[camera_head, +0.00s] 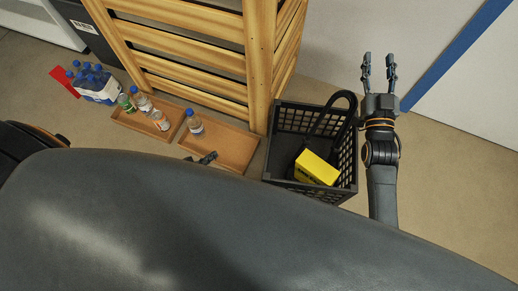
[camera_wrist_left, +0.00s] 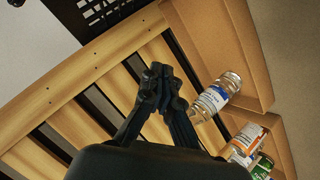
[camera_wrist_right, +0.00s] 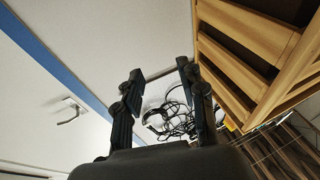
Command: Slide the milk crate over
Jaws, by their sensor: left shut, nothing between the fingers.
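The black milk crate (camera_head: 348,162) stands on the floor, right of the wooden slatted rack. It holds a yellow box (camera_head: 317,168) and a black looped hose or handle (camera_head: 330,115). A piece of black perforated wall, apparently the crate (camera_wrist_left: 88,10), shows at the top of the left wrist view. My left gripper (camera_head: 208,158) is left of the crate, apart from it, over the cardboard tray; its fingers are closed and empty in the left wrist view (camera_wrist_left: 160,80). My right gripper (camera_head: 378,68) is open and empty, beyond the crate's right side; its fingers stand apart in the right wrist view (camera_wrist_right: 160,90).
The wooden rack (camera_head: 258,60) rises behind the crate's left side. Shallow cardboard trays (camera_head: 228,145) with several bottles (camera_head: 194,122) lie to the left. A blue-capped bottle pack (camera_head: 97,88) is farther left. The floor right of the crate (camera_head: 450,150) is clear, up to the white wall.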

